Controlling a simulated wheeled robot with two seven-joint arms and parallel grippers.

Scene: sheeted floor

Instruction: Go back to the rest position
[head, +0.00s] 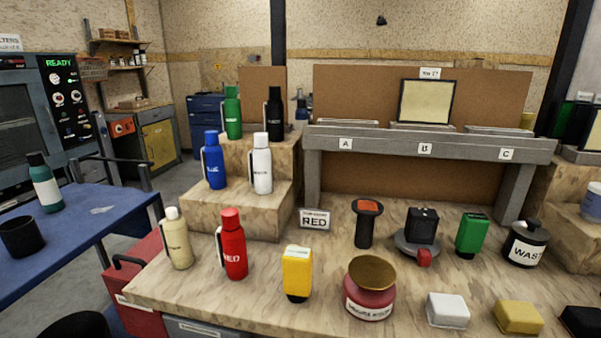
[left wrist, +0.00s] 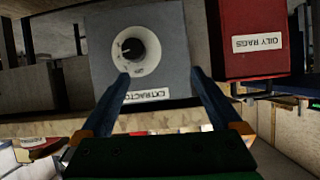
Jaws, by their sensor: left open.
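My left gripper (left wrist: 160,73) shows in the left wrist view with its two dark fingers spread apart. Nothing is between them. Beyond the fingertips is a grey panel (left wrist: 172,60) with a black knob (left wrist: 135,48) on a white dial. Its label, reading EXTRACTOR in part, appears upside down. The left fingertip overlaps the lower edge of the dial; whether it touches cannot be told. Neither gripper shows in the head view, and my right gripper is in neither view.
A red OILY RAGS box (left wrist: 250,18) is right of the panel. In the head view, a wooden workbench (head: 205,300) holds several bottles, including a red one (head: 232,245), and a dark red jar (head: 370,290). A blue table (head: 80,235) stands at left, with floor between.

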